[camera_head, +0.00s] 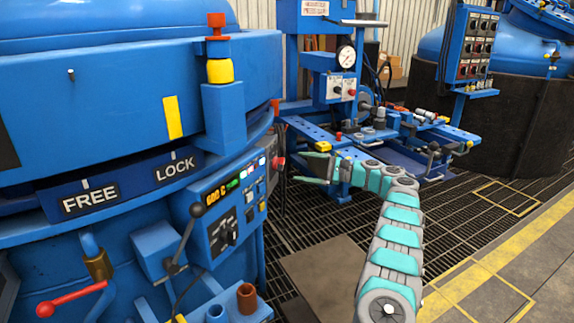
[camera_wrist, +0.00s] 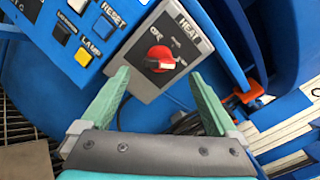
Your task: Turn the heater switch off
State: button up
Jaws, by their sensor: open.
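The heater switch (camera_wrist: 160,58) is a red rotary knob with a white pointer on a grey box labelled HEAT in the wrist view. The pointer lies toward the right of the picture; the small position labels are too blurred to read surely. In the head view a red knob (camera_head: 279,163) sticks out from the right side of the furnace control panel (camera_head: 235,210). My gripper (camera_wrist: 158,74) is open and empty, its green fingers on either side of the knob in the picture, seemingly short of it. In the head view my gripper (camera_head: 314,168) is just right of that knob, apart from it.
The panel with RESET and LAMP buttons (camera_wrist: 85,35) is beside the switch box. An orange-red part (camera_wrist: 250,92) is to its right. A black-knobbed lever (camera_head: 197,210) projects from the furnace. A blue workbench stand (camera_head: 340,110) is behind my gripper. Grated floor lies below.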

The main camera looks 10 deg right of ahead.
aim_at(283, 165)
jog(key=x, duration=0.6)
jog(key=shift+p, duration=0.3)
jog(key=c, duration=1.4)
jog(key=shift+f, duration=0.1)
jog(key=shift+b, duration=0.3)
jog(key=shift+a+f+n+b, duration=0.15)
jog(key=shift+n+b, duration=1.05)
jog(key=shift+n, duration=3.8)
jog(key=shift+d+f+n+b, duration=0.2)
jog(key=shift+n+b, duration=0.95)
jog(key=shift+n, duration=3.85)
jog(key=shift+f, duration=0.1)
